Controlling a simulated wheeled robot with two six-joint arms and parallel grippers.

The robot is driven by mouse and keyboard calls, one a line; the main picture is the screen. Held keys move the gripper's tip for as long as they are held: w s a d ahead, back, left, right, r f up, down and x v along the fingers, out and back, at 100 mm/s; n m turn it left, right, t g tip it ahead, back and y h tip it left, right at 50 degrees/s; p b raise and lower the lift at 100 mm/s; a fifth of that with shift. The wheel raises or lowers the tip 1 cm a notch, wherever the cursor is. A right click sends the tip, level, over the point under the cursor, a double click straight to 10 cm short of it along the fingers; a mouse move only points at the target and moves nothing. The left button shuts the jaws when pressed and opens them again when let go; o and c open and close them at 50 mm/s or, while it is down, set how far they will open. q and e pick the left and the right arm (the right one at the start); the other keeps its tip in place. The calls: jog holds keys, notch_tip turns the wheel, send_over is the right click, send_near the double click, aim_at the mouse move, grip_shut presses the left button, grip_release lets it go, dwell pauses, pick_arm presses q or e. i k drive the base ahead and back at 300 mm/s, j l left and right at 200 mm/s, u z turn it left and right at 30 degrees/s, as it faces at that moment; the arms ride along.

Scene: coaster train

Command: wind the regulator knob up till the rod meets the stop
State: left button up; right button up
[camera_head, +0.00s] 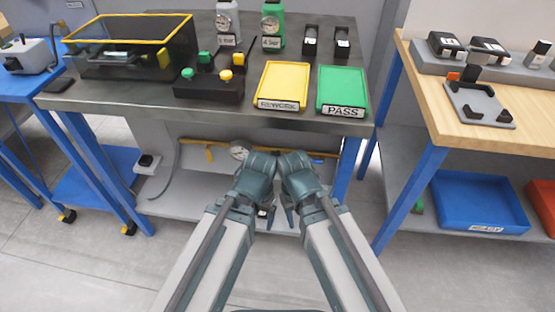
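A round gauge (239,152) sits on a yellow pipe (205,143) under the front edge of the steel bench. My forearms and wrists hide the part of the pipe to its right. Two more gauges stand at the back of the bench, a grey one (223,20) and one on a green body (271,24), each with a pressure label. I cannot make out which part is the regulator knob, nor the rod or the stop. My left gripper (264,208) and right gripper (290,214) are close together, low in front of the bench and touching none of these. Their fingers are too small to read.
A yellow REWORK tray (283,76) and a green PASS tray (342,82) lie at the bench front, beside a black button box (208,88). A yellow-rimmed case (125,62) stands left. A wooden table (465,132) is at right, with a blue bin (475,203) below.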

aim_at(278, 154)
jog(key=k+j+z, duration=0.15)
jog(key=k, duration=0.35)
jog(key=k+j+z, duration=0.15)
jog(key=k, duration=0.35)
jog(key=j, duration=0.1)
